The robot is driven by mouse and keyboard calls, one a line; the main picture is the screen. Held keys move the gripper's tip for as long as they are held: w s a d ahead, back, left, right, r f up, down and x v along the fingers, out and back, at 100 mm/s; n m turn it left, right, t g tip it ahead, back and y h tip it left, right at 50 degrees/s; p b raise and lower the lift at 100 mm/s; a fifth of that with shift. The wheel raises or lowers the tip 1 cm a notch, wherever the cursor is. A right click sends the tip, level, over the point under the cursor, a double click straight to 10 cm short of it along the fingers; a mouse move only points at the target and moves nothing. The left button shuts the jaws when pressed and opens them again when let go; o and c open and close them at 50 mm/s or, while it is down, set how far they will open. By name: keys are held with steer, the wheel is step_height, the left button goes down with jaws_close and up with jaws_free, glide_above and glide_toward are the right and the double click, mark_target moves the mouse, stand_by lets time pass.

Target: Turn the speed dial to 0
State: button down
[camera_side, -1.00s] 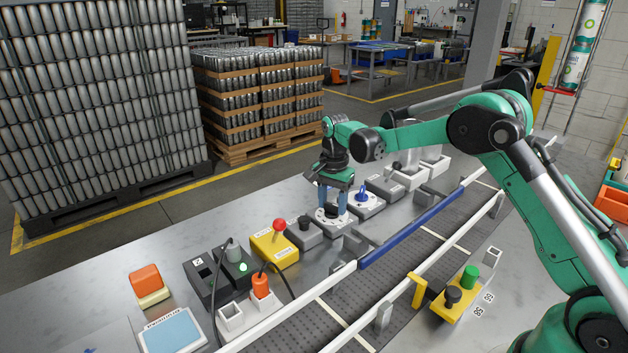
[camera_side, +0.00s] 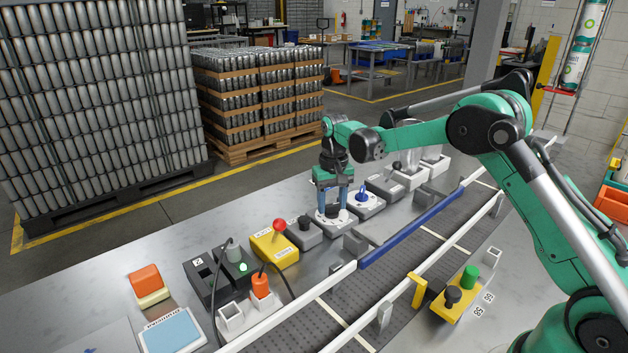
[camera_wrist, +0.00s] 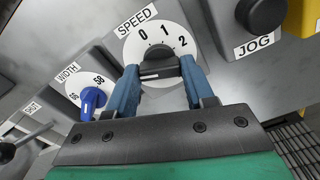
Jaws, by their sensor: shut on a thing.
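The speed dial (camera_wrist: 178,32) is a white disc on a grey box, marked 0, 1 and 2, under a SPEED label (camera_wrist: 137,20) in the wrist view. Its dark knob (camera_wrist: 155,52) sits between the two blue fingers of my gripper (camera_wrist: 159,70), which is shut on it. Which number the knob points to is hard to tell, since the fingers and knob hide part of the disc. In the side view, my gripper (camera_side: 335,210) reaches straight down onto the dial's box, and the knob is hidden.
The width dial (camera_wrist: 88,98) with a blue knob is on the left in the wrist view, and the black JOG button (camera_wrist: 262,14) is on the right.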

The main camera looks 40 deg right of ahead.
mark_target(332, 204)
steer(key=shift+n, duration=1.1)
steer(key=shift+c, duration=1.6)
jaws_free()
steer(key=shift+r, duration=2.85)
